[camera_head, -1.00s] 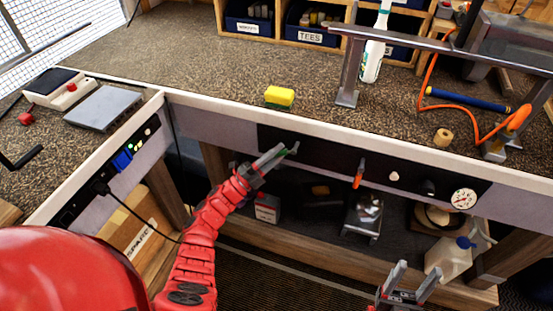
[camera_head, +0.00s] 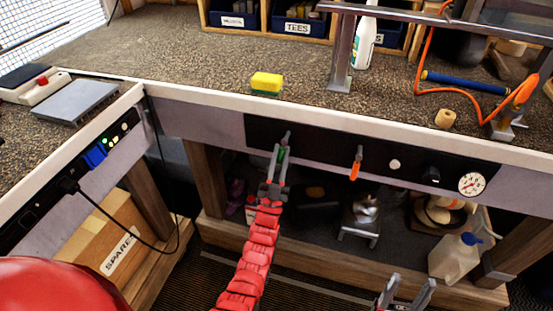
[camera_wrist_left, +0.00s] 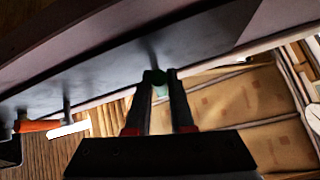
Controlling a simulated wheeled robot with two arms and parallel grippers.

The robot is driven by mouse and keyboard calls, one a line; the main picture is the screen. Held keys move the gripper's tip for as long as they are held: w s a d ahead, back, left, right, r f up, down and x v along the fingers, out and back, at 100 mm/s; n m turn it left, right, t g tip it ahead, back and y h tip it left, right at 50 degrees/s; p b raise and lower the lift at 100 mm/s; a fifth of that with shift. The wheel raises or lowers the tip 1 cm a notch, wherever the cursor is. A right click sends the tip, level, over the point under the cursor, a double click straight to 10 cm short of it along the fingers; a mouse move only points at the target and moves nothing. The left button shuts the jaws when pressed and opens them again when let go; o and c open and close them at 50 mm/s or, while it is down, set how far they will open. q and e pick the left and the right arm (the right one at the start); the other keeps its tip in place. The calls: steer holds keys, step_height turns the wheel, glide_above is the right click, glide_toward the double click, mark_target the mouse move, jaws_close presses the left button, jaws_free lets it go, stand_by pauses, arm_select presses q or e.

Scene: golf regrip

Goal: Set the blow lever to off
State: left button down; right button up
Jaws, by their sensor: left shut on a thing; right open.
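A black control panel (camera_head: 322,149) runs along the bench front. It carries a green lever (camera_head: 283,154) at left and an orange lever (camera_head: 356,166) further right; no label shows which is the blow lever. My left gripper (camera_head: 281,144) is shut on the green lever, its fingers partly hiding it. In the left wrist view the green handle (camera_wrist_left: 160,86) sits between the fingertips, just below the panel face, and the orange lever (camera_wrist_left: 38,125) shows at left. My right gripper (camera_head: 410,284) is open and empty at the bottom edge, apart from the panel.
A knob (camera_head: 394,164) and a gauge (camera_head: 471,184) sit right of the levers. The bench edge overhangs the panel. Below are a shelf, a jug (camera_head: 454,258) and a small metal stand (camera_head: 359,222). A sponge (camera_head: 266,83) lies on the bench top.

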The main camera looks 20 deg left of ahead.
arm_select(q)
steer(key=shift+d+f+n+g+y+b, duration=0.15)
steer(key=shift+d+n+y+b, duration=0.15)
steer(key=shift+n+y, duration=1.1)
steer(key=shift+d+n+g+y+b, duration=0.15)
steer(key=shift+d+n+y+b, duration=0.1)
steer(key=shift+n+y, duration=1.1)
steer(key=c, duration=0.8)
jaws_free()
steer(key=v, duration=1.7)
steer(key=shift+s, duration=0.15)
